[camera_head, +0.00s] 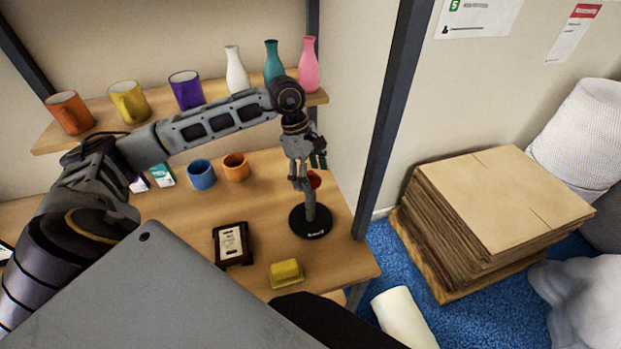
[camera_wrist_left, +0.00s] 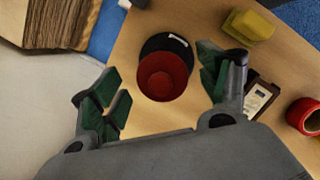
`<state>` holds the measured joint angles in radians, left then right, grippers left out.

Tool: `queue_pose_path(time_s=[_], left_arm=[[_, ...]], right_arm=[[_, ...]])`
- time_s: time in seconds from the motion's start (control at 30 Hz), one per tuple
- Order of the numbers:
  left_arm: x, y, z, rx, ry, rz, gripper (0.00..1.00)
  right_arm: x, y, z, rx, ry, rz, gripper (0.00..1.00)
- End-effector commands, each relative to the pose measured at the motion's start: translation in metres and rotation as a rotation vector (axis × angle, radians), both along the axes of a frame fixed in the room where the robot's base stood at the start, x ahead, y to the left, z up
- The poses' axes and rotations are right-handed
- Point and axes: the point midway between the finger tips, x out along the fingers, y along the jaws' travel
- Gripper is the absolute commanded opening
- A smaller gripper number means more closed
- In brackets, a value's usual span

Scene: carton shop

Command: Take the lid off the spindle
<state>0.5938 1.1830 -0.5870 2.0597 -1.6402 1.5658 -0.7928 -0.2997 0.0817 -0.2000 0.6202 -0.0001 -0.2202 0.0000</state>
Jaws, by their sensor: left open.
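The spindle (camera_head: 311,209) is a grey post on a round black base (camera_head: 311,228), upright near the right end of the desk. The red lid (camera_head: 315,180) sits at its top, partly hidden by my left gripper (camera_head: 306,172) in the head view. In the left wrist view the round red lid (camera_wrist_left: 160,84) shows between the two green-padded fingers of my left gripper (camera_wrist_left: 160,72), with a gap on each side. The black base (camera_wrist_left: 163,44) shows behind it. My left gripper is open and empty. My right gripper is not in view.
A dark-framed card (camera_head: 231,243) and a yellow block (camera_head: 286,273) lie on the desk left of the base. Blue (camera_head: 201,174) and orange (camera_head: 236,166) mugs stand further back. Above, a shelf (camera_head: 60,143) holds mugs and vases. Stacked cardboard (camera_head: 505,200) stands right of the desk.

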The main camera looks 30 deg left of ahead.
Motion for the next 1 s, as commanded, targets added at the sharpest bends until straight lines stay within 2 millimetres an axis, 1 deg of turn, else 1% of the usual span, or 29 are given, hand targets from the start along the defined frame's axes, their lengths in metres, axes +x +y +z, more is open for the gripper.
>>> queue_pose_path(time_s=[0.33, 0.63, 0.67, 1.0], left_arm=[[0.0001, 0.0003, 0.0001, 0.000, 0.000, 0.000, 0.75], [0.0002, 0.0004, 0.0002, 0.001, 0.000, 0.000, 0.37], [0.0002, 0.0004, 0.0002, 0.001, 0.000, 0.000, 0.35], [0.0004, 0.0004, 0.0014, 0.000, -0.001, 0.000, 0.35]], right_arm=[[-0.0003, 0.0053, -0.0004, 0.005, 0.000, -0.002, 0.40], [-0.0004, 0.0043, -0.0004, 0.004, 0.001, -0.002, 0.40], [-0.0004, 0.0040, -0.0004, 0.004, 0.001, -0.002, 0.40], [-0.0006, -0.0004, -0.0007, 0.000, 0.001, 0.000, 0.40]])
